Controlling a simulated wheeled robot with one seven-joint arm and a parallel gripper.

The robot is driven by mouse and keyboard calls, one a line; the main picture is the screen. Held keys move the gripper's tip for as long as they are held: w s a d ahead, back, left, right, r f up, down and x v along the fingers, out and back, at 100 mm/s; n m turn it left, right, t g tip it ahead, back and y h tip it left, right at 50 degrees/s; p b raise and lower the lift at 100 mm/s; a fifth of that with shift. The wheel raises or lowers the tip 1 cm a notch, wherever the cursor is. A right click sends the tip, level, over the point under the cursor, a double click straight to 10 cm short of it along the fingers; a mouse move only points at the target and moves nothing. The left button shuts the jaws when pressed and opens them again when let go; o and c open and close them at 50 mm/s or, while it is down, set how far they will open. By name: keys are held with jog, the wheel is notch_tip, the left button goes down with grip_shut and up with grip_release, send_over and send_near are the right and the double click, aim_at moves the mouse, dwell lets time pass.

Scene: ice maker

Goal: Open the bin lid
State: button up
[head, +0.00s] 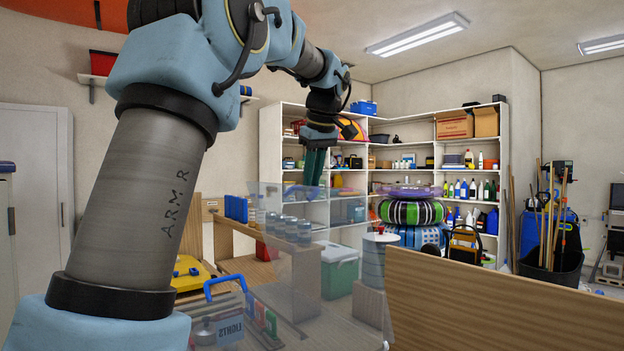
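A clear see-through panel (340,262), which looks like the bin lid, stands steeply raised in the middle of the head view. Shelves and bottles show through it, so its edges are faint. The bin body cannot be made out clearly. My gripper (315,170) points down with dark green fingers at the panel's upper edge. The fingers look close together; I cannot tell whether they touch the panel or what gap lies between them.
A wooden board (490,305) fills the lower right. White shelves (292,150) with many goods stand behind. A yellow case (190,273), a blue-handled box (222,318) and a green cooler (340,270) are near the panel. My arm covers much of the left.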

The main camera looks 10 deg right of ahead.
grip_shut()
dwell(1.0)
